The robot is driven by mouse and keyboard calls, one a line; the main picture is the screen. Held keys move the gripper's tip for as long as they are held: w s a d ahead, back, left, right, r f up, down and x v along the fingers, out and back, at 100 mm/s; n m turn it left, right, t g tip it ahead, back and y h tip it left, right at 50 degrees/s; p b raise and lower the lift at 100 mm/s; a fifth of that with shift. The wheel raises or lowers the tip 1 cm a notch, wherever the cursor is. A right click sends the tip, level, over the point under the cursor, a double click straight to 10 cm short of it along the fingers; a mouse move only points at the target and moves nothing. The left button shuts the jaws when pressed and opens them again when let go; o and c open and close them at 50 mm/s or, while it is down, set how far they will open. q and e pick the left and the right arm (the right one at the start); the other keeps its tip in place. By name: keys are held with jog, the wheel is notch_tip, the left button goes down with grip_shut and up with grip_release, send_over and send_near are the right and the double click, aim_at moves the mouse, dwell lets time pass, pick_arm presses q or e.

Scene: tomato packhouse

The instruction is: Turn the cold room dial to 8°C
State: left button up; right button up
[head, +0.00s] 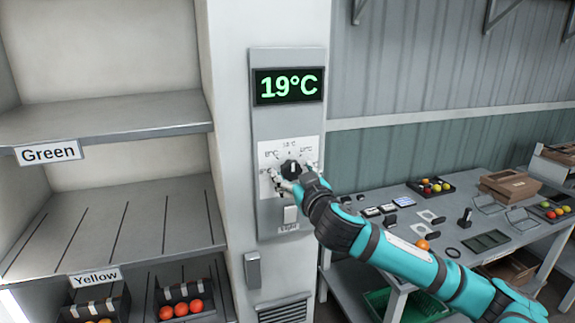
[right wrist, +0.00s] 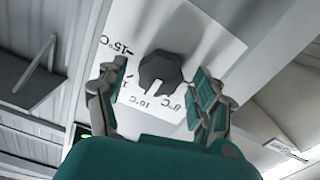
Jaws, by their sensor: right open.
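The cold room dial (head: 291,168) is a black knob on a white scale plate (head: 271,152), set in a grey panel on a pale pillar. The green display (head: 288,86) above it reads 19°C. My right gripper (head: 290,173) is at the dial, with its fingers on either side. In the right wrist view, the dial (right wrist: 160,68) shows ahead between the open fingers of the gripper (right wrist: 157,88), with gaps on both sides. Its white pointer points down in that view, near a 10°C mark; an 8°C mark (right wrist: 171,115) is close to the right finger. My left gripper is out of view.
Shelves marked Green (head: 50,152) and Yellow (head: 95,278) stand left of the pillar; crates with red tomatoes are low down. A grey worktable (head: 395,240) with trays, tomatoes and cartons stands at the right, behind my right arm. A switch (head: 290,214) is below the dial.

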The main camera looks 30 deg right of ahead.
jog(key=shift+w, duration=0.35)
jog(key=shift+s+a+r, duration=0.1)
jog(key=shift+s+r, duration=0.15)
jog(key=shift+s, duration=0.15)
jog(key=shift+c, duration=1.3)
jog(key=shift+w+f, duration=0.1)
jog(key=shift+w, duration=0.05)
jog(key=c, duration=0.9)
